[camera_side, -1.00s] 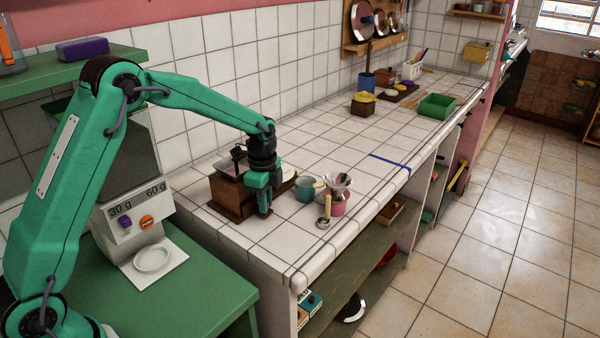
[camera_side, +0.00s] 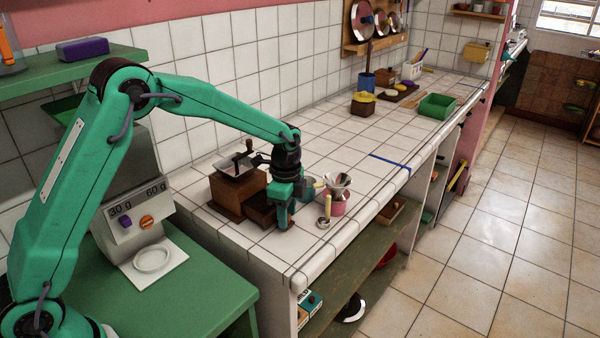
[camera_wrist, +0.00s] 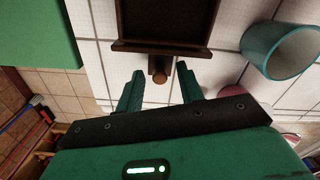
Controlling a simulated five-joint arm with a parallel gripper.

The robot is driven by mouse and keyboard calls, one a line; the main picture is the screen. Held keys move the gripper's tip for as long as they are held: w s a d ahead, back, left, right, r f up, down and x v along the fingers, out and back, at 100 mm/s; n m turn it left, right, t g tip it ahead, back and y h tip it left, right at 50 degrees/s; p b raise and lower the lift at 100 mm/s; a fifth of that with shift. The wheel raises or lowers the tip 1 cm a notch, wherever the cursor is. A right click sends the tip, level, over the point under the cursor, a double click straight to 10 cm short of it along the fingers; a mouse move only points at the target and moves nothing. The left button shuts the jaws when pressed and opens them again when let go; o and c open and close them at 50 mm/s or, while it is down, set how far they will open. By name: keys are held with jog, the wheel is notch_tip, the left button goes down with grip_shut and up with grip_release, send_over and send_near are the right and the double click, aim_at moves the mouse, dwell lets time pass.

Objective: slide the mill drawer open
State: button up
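The wooden mill (camera_side: 240,190) stands on the tiled counter, with a hopper and crank on top. Its drawer (camera_side: 261,209) sticks out of the front towards my gripper (camera_side: 283,222). In the wrist view the drawer (camera_wrist: 166,45) shows at the top with its dark empty-looking inside and front wall. Its round wooden knob (camera_wrist: 158,74) points towards me. My gripper (camera_wrist: 160,70) is open, with one fingertip on each side of the knob and a visible gap on both sides. In the side view the gripper hides the knob.
A teal mug (camera_wrist: 283,50) stands close to the right of my gripper in the wrist view. A pink pot (camera_side: 338,203) with utensils and a small ladle (camera_side: 324,221) are beside the gripper. The counter's front edge (camera_side: 330,258) is near.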

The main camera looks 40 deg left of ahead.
jog(key=shift+r, duration=3.9)
jog(key=shift+r, duration=0.1)
jog(key=shift+s+a+r, duration=0.1)
jog(key=shift+s+r, duration=0.1)
jog(key=s+a+r+n+t, duration=0.3)
jog(key=s+r+n, duration=0.4)
jog(key=s+r, duration=0.55)
jog(key=s+a+f+n+t, duration=0.1)
jog(key=s+n, duration=0.2)
jog(key=s, duration=0.5)
jog(key=s+f+n+t, duration=0.1)
jog(key=s+n, duration=0.3)
jog(key=s, duration=0.4)
jog(key=shift+a+f+t, duration=0.3)
jog(key=shift+a+f, duration=0.1)
